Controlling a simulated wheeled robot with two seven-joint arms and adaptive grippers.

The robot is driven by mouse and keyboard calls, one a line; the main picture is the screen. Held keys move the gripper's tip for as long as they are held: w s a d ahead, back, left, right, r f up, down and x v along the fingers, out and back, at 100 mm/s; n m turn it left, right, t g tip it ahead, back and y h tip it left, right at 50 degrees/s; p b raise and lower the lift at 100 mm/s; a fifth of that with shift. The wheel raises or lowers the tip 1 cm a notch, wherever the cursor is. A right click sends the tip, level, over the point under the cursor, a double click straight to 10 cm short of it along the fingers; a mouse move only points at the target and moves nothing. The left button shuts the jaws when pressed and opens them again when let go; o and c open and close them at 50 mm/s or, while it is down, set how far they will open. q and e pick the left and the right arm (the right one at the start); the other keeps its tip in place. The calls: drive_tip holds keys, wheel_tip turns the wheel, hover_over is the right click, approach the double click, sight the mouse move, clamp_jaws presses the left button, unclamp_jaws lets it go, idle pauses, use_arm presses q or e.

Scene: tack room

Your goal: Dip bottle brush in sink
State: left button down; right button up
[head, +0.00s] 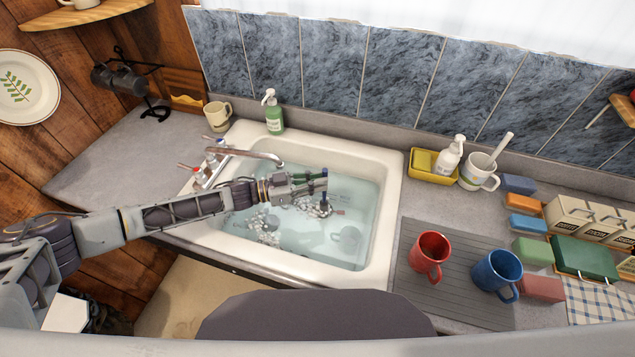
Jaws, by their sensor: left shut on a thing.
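The sink (388,215) is a cream-white basin filled with clear bluish water (345,195), with clumps of white suds on it. My left arm reaches in from the left, over the sink's left rim. My left gripper (316,186) is above the middle of the basin, shut on the thin dark handle of the bottle brush (325,203). The brush looks roughly upright, its lower part among the suds; its bristle end is hard to make out, and I cannot tell how deep it reaches. My right gripper is not in view.
The tap (250,154) arches over the sink's left side, close to my left arm. A green soap bottle (273,115) and beige mug (217,114) stand behind. Right of the sink, a red mug (428,254) and blue mug (496,272) stand on a grey mat (455,300).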

use_arm(q)
wheel_tip(320, 180, up, 15)
drive_tip(key=shift+f, duration=0.2)
idle(1.3)
drive_tip(key=shift+d, duration=0.1)
idle(0.5)
